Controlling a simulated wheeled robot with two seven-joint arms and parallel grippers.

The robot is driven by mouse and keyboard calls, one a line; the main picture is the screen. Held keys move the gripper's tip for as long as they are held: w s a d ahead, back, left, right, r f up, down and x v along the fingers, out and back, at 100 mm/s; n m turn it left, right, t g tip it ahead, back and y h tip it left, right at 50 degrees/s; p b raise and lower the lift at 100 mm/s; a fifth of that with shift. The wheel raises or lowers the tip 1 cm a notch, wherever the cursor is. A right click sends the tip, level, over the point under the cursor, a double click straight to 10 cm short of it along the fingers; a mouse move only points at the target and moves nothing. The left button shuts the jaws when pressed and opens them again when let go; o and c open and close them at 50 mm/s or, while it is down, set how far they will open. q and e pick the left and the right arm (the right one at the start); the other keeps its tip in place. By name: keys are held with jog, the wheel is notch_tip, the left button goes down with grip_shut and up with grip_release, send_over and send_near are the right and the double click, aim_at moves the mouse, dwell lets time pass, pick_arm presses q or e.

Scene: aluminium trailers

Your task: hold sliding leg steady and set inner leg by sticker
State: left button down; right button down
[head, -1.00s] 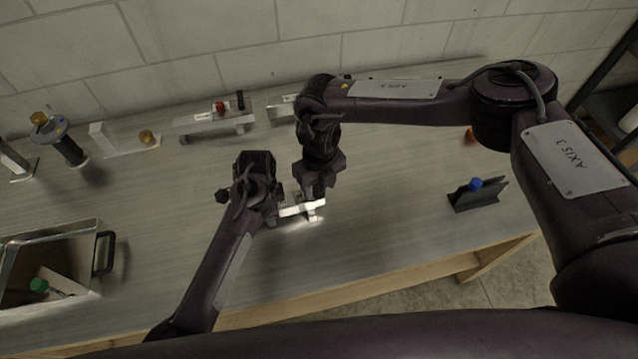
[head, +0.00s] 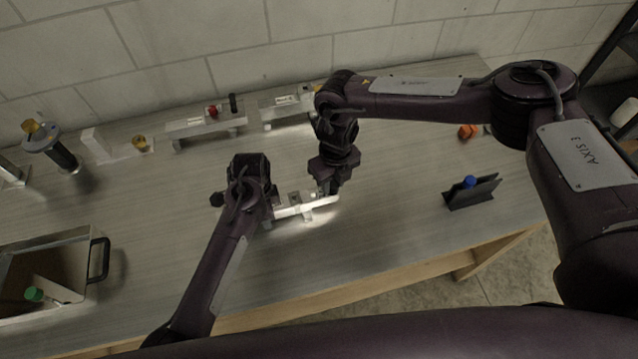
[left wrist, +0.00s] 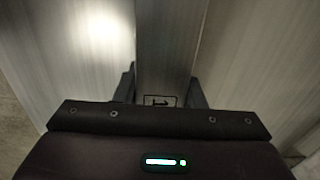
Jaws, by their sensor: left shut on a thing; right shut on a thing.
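The metal leg assembly (head: 307,205) lies brightly lit on the table between my two grippers. My left gripper (head: 268,212) is shut on its left end, the sliding leg.
Two metal units (head: 205,125) (head: 288,106) stand at the back by the wall. A flanged post (head: 60,150) stands at the left, above a metal tray (head: 50,258) with a black handle. A dark stand (head: 472,194) with a blue knob is at the right. The front table is clear.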

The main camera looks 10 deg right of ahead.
jog(key=shift+d, duration=0.1)
jog(key=c, duration=1.1)
grip_release()
notch_tip(320, 180, up, 12)
pick_arm(q)
jog(key=c, duration=0.8)
grip_release()
jog(key=shift+c, duration=0.2)
